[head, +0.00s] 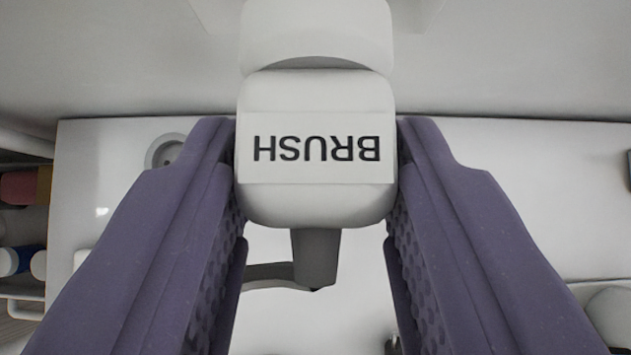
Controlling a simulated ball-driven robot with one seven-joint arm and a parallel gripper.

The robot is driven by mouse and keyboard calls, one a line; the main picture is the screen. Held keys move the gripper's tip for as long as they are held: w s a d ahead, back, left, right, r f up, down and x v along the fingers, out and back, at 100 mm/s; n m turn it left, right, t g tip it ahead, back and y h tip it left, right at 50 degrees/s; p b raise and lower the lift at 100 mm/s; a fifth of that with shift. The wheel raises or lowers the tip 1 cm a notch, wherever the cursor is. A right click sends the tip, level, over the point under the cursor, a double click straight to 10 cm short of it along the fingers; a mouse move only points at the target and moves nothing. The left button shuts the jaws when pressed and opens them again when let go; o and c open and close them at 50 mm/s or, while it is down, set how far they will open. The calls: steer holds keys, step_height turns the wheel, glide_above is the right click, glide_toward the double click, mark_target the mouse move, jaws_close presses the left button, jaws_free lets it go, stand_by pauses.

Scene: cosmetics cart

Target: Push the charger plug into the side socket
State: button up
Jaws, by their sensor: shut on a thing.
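The charger plug (316,205) is a white rounded block with a label reading "BRUSH", upside down in the picture. It sits between the two purple fingers of my gripper (316,150), which is shut on it. A grey cable sleeve (316,258) comes out of its near end, and a grey cable bends off to the left. The plug's far end meets a white rounded piece (316,32) at the top of the picture. I cannot tell whether that piece is the side socket or how far the plug is in; the contact faces are hidden.
A white cart surface (95,210) spreads behind the fingers, with a round grey recess (163,152) at the left. A shelf with several coloured bottles (20,260) stands at the far left. A pale round object (610,315) is at the lower right.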

mark_target(319, 95)
steer(key=shift+w+p, duration=0.5)
steer(key=shift+w, duration=1.25)
steer(key=o, duration=1.1)
steer(key=p+v, duration=0.3)
steer(key=v, duration=0.4)
steer(key=shift+s+r, duration=0.3)
